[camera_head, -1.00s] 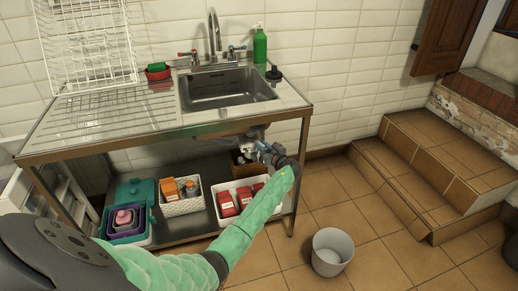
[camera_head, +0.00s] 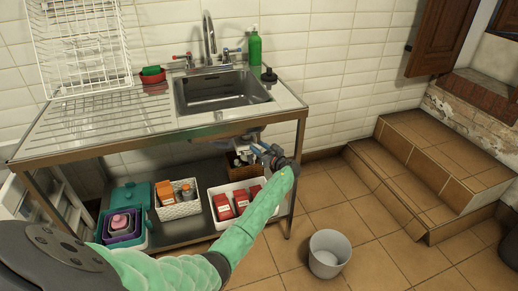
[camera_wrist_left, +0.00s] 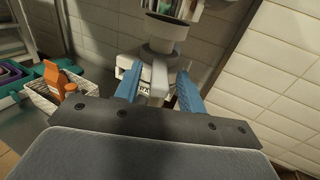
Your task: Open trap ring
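The sink trap shows in the left wrist view as a white and grey fitting with a wide round collar (camera_wrist_left: 160,47) and a narrower white part below it. I cannot tell for sure which part is its ring. My left gripper (camera_wrist_left: 158,78) has its two blue fingers apart, one on each side of the white part, with small gaps visible. In the head view my left gripper (camera_head: 264,151) is under the sink (camera_head: 222,92), and the trap is mostly hidden behind it. My right gripper is not in view.
A grey bucket (camera_head: 328,254) stands on the tiled floor at the right. The low shelf holds a white basket (camera_head: 179,209), a white tray (camera_head: 222,224) of red boxes and a teal bin (camera_head: 112,245). Tiled steps (camera_head: 430,170) are at the right.

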